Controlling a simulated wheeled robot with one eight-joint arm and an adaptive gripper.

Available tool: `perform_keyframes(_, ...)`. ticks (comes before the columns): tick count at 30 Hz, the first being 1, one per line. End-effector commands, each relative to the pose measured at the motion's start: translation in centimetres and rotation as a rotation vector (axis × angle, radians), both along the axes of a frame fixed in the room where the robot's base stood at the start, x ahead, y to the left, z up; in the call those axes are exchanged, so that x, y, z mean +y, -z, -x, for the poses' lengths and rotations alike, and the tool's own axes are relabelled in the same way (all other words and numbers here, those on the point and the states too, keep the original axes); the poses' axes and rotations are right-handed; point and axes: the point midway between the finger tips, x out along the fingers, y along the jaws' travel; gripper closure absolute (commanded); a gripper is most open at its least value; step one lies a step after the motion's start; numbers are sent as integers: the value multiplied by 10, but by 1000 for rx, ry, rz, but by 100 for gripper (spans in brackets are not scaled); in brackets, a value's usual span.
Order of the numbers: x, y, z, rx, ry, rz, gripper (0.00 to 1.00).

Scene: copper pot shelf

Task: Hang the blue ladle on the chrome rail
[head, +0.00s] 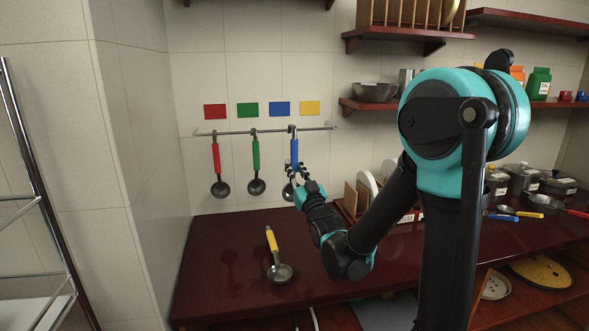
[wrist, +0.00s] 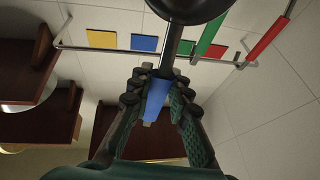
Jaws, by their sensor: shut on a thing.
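The blue ladle (head: 295,152) is upright, handle up, in front of the chrome rail (head: 265,131) below the blue card. The top of its handle meets the rail's line; I cannot tell whether its hook is over the rail. My gripper (head: 297,173) is shut on it, low on the handle, and partly covers its bowl. In the wrist view, my gripper (wrist: 158,100) has its fingers on both sides of the blue handle (wrist: 157,98), with the dark shaft and bowl at the top of the picture. The rail (wrist: 100,50) also shows there.
A red ladle (head: 216,158) and a green ladle (head: 256,160) hang on the rail to the left. Red, green, blue and yellow cards are on the wall above. A yellow-handled ladle (head: 274,250) lies on the counter (head: 225,260). A plate rack (head: 360,197) stands right of my gripper.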

Motion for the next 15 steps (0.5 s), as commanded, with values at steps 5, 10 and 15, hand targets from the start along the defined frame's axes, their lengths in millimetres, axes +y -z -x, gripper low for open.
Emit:
perform_keyframes(5, 0, 0, 0, 0, -1, 0, 100)
perform_keyframes(10, 1, 1, -4, 0, -2, 0, 100)
perform_keyframes(15, 4, 0, -14, 0, -2, 0, 100)
